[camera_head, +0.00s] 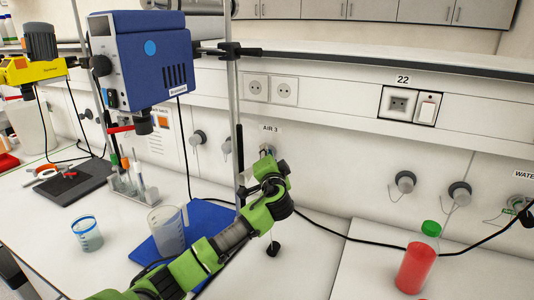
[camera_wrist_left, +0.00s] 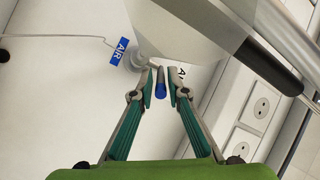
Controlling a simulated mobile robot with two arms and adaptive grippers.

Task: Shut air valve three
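The wall label AIR 3 (camera_head: 270,128) is in the head view, just above the end of my green left arm. The valve under it is mostly hidden behind my wrist. In the left wrist view, a thin valve handle with a blue tip (camera_wrist_left: 161,84) points towards the camera. My left gripper (camera_wrist_left: 159,88) has its two teal fingers apart, one on each side of this handle. A small gap shows on both sides, but contact is hard to judge. A blue AIR tag (camera_wrist_left: 119,51) hangs beside the valve. My right gripper is not in view.
A metal stand rod (camera_head: 234,110) rises close to my left wrist and carries a blue stirrer (camera_head: 150,58). A beaker (camera_head: 167,230) stands on the bench beside my forearm. A red bottle (camera_head: 416,268) stands to the right. More wall knobs (camera_head: 404,182) are right of the valve.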

